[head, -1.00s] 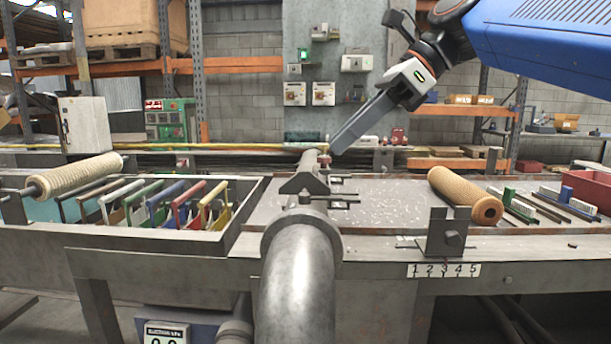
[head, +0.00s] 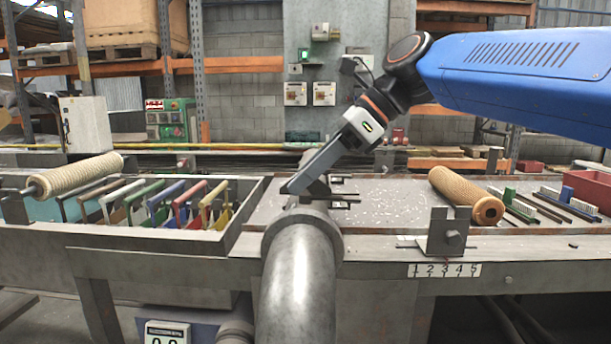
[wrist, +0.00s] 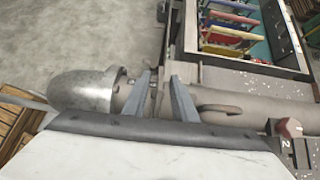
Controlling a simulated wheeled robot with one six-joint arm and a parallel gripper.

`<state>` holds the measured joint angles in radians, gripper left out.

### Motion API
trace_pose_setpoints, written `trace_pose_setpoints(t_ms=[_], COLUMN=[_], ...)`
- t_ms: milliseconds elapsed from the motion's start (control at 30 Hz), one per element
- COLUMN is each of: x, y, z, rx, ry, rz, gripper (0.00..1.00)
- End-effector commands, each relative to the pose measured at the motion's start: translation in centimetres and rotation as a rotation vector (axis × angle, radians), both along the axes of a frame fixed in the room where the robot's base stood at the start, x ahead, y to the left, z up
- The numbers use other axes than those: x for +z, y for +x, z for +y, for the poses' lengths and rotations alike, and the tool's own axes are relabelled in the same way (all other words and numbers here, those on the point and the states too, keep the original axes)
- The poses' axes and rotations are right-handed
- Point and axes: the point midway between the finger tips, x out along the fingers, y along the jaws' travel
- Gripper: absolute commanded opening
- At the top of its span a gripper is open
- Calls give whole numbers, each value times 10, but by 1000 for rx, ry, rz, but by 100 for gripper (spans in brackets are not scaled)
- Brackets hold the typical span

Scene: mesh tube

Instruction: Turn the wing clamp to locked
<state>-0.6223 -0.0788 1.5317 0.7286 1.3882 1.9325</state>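My gripper (head: 286,190) reaches down and left over the pipe behind the flange in the head view. Its fingers overlap the dark clamp fitting (head: 318,188), and hide part of it. Short rods stick out to the fitting's right. In the wrist view my gripper (wrist: 159,76) is open, with two grey fingers apart above the pipe (wrist: 242,107). A narrow dark piece shows between the fingers, perhaps the clamp's wing; I cannot tell whether they touch it. A curved hook-like part (wrist: 225,107) lies to their right. The clamp's setting is not readable.
The large grey pipe flange (head: 300,228) stands in front; its wide metal end (wrist: 86,90) shows in the wrist view. A tray with coloured frames (head: 240,238) is left. A tan mesh roll (head: 465,195) and a bracket (head: 446,232) above a number strip are right.

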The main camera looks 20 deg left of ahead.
Motion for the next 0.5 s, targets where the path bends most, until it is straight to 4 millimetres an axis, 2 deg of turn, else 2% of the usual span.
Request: trace_pose_setpoints(t_ms=[33, 100, 133, 500], x=[0, 0, 0, 0], y=[0, 0, 0, 1], z=[0, 0, 0, 0], rx=[0, 0, 0, 28], ry=[0, 0, 0, 1], rz=[0, 0, 0, 1], gripper=[20, 4, 0, 0])
